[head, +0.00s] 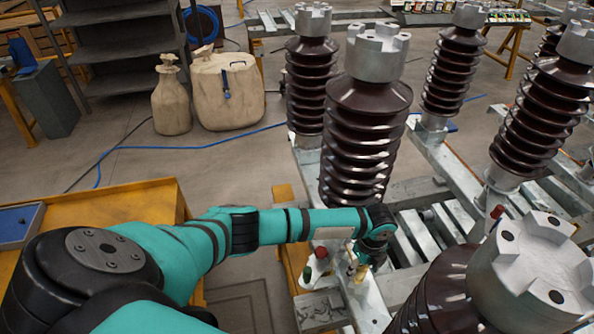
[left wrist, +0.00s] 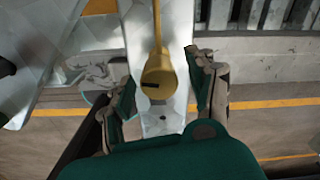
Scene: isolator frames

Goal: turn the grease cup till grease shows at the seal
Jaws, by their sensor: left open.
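The grease cup (left wrist: 158,72) is a brass-yellow round cup with a dark slot, on a thin stem, in the left wrist view. It stands over a pale metal beam (left wrist: 165,118). My left gripper (left wrist: 160,88) is open, with one finger on each side of the cup and a visible gap to each. The seal cannot be made out, and I see no grease. My right gripper is out of view.
Brown ribbed insulators (head: 360,140) with grey metal caps stand on the steel frame around my left arm. A red knob (head: 321,252) and a green one (head: 307,273) sit close left of the gripper. A yellow bench (head: 130,205) stands at left.

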